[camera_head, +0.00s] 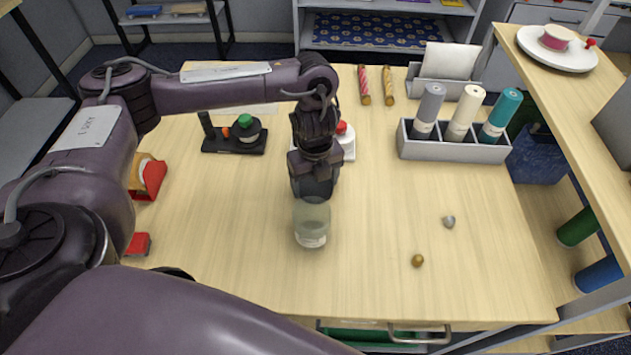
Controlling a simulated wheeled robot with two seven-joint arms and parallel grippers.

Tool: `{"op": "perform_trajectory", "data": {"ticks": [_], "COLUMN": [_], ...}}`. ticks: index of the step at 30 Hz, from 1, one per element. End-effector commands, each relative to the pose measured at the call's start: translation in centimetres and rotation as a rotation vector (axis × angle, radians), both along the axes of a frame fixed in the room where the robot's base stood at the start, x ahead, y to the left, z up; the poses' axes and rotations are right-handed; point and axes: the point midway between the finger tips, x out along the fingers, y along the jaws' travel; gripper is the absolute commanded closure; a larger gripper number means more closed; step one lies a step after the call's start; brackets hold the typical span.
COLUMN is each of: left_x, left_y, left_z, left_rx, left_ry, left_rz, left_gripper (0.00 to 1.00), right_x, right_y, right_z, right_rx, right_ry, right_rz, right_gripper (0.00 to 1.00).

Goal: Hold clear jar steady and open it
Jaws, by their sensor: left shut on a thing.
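The clear jar (311,228) stands upright on the table, left of centre, with a pale label low on its side. My left gripper (314,188) points down from above and is shut at the top of the jar. Its dark fingers cover the jar's top, so I cannot tell whether a lid is there or whether the fingers hold lid or rim. My right gripper is not in view.
A gold knob (417,260) and a silver knob (449,221) lie right of the jar. The table's front centre is clear.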

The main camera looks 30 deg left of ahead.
Motion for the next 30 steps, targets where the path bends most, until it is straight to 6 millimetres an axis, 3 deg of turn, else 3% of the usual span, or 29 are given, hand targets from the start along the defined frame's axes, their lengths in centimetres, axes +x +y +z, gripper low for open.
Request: {"op": "perform_trajectory", "data": {"ticks": [8, 9, 13, 23, 30], "left_x": [0.0, 0.0, 0.0, 0.0, 0.2], "left_y": [0.0, 0.0, 0.0, 0.0, 0.0], "left_z": [-0.4, -0.2, -0.2, 0.5, 4.7], "left_rx": [-0.001, -0.001, 0.0, 0.0, 0.0], "left_ry": [0.001, -0.001, 0.0, -0.001, -0.006], "left_rz": [0.0, 0.0, 0.0, -0.001, -0.003], "left_gripper": [0.53, 0.2, 0.03, 0.03, 0.03], "right_x": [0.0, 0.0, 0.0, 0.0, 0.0], "right_y": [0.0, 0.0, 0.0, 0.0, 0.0], "right_z": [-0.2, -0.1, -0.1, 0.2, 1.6], "right_rx": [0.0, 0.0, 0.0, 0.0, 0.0], "right_ry": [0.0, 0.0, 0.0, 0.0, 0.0], "right_rz": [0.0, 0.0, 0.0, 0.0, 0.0], "right_gripper": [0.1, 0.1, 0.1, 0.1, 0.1]}}
